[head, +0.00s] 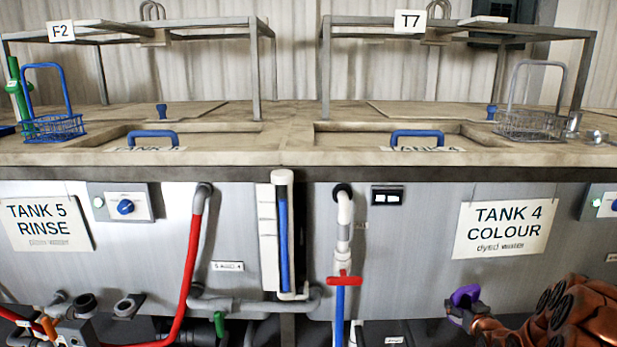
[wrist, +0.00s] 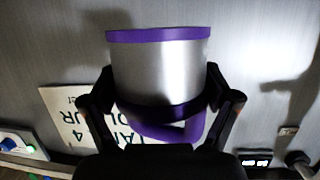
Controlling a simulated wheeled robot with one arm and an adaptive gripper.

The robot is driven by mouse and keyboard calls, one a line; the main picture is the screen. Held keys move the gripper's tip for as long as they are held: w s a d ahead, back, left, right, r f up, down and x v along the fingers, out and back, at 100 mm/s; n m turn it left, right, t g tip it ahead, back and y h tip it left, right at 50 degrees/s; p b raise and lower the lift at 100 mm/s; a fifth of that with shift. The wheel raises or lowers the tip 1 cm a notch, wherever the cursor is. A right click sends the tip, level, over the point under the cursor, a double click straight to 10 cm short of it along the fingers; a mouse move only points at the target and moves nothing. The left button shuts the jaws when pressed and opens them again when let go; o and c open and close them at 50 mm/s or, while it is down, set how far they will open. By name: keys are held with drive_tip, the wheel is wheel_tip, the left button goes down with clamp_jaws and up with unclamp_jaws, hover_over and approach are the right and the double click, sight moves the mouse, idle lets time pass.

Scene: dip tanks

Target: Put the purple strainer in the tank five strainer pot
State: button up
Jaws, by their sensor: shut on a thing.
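The purple strainer (wrist: 158,36) has a purple rim, a silvery cylindrical body and a purple band and handle lower in the wrist view. My gripper (wrist: 159,88) is shut on it, one finger on each side of the body. In the head view, a purple part of the strainer (head: 466,295) shows at lower right beside my copper-coloured arm, below the tank 4 sign; the rest is hidden or too small to tell. The tank 5 strainer pot cannot be told for sure. Dark round pipe openings (head: 127,306) show low at the left, below the tank 5 sign (head: 46,223).
The tank 4 sign (head: 505,228) hangs on the steel front behind the strainer. A red hose (head: 190,265), a white and blue pipe (head: 341,290) with a red valve handle, and grey pipework (head: 250,303) stand between my gripper and the left openings. Wire baskets (head: 52,127) stand on the tank tops.

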drive_tip(key=s+a+r+n+y+p, duration=0.2)
drive_tip(key=a+r+p, duration=0.6)
drive_tip(key=r, duration=0.6)
drive_tip(key=s+a+r+n+y+p, duration=0.15)
drive_tip(key=a+r+p, duration=0.35)
drive_tip(key=a+r, duration=0.75)
drive_tip(key=s+a+r+n+y+p, duration=0.1)
drive_tip(key=a+r+y+p, duration=0.2)
drive_tip(key=a+r+p, duration=0.9)
drive_tip(key=shift+m+h, duration=0.45)
drive_tip(key=shift+h, duration=0.5)
drive_tip(key=w+d+f+b, duration=0.1)
drive_tip(key=b, duration=0.1)
drive_tip(key=w+d+f+b, duration=0.1)
drive_tip(key=b, duration=0.2)
drive_tip(key=shift+d+f, duration=0.2)
drive_tip(key=shift+f, duration=0.15)
drive_tip(key=f+h, duration=0.1)
drive_tip(key=f, duration=0.1)
drive_tip(key=d+f+m, duration=0.1)
drive_tip(key=f, duration=0.1)
drive_tip(key=f+m+h, duration=0.1)
drive_tip(key=f, duration=0.1)
drive_tip(key=shift+w+d+f+h, duration=0.1)
drive_tip(key=shift+w+d+h, duration=0.15)
drive_tip(key=shift+w+h, duration=0.05)
drive_tip(key=shift+d+f, duration=0.15)
drive_tip(key=shift+s, duration=0.1)
